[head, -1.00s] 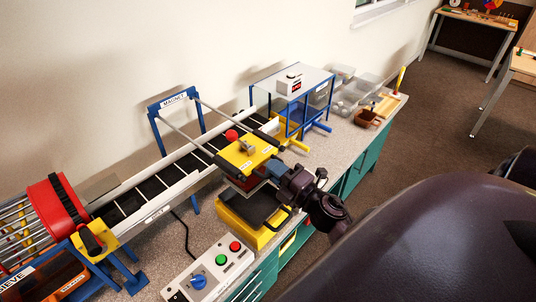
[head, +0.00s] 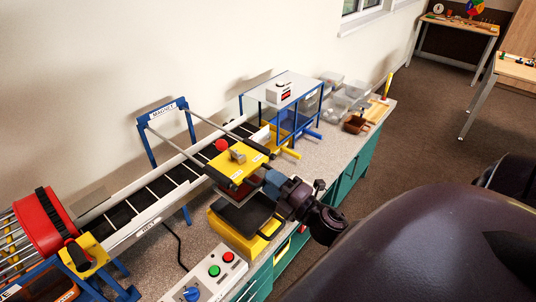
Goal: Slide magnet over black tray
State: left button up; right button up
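The magnet (head: 237,166) is a yellow plate with a red knob and a small metal block on top. It sits on two grey rods that run out from a blue frame labelled MAGNET (head: 163,113). The black tray (head: 243,215) rests in a yellow stand below the magnet's near side, partly hidden by it. My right gripper (head: 271,183) is at the magnet's near right edge. Its fingertips are small and partly hidden, so I cannot tell whether they are closed on anything. My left gripper is not in view.
A black-belted conveyor (head: 150,194) runs under the rods, with a red drum (head: 45,225) at its lower left. A control box (head: 210,272) stands at the front. A blue-framed clear box (head: 285,92) and clear bins (head: 352,93) stand farther along the bench.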

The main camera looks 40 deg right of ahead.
jog(key=b+v, duration=0.1)
jog(key=v, duration=0.8)
jog(key=shift+b, duration=0.35)
notch_tip(320, 180, down, 8)
jog(key=d+m+g+h, duration=0.3)
jog(key=m+h, duration=0.4)
jog(key=m, duration=0.6)
jog(key=s+a+f+m+g+y, duration=0.1)
jog(key=a+f+m+g+y, duration=0.3)
jog(key=a+f, duration=0.6)
jog(key=shift+s+a+f+m+g, duration=0.25)
jog(key=shift+a+f+m+g, duration=0.15)
jog(key=shift+a+m+g, duration=0.35)
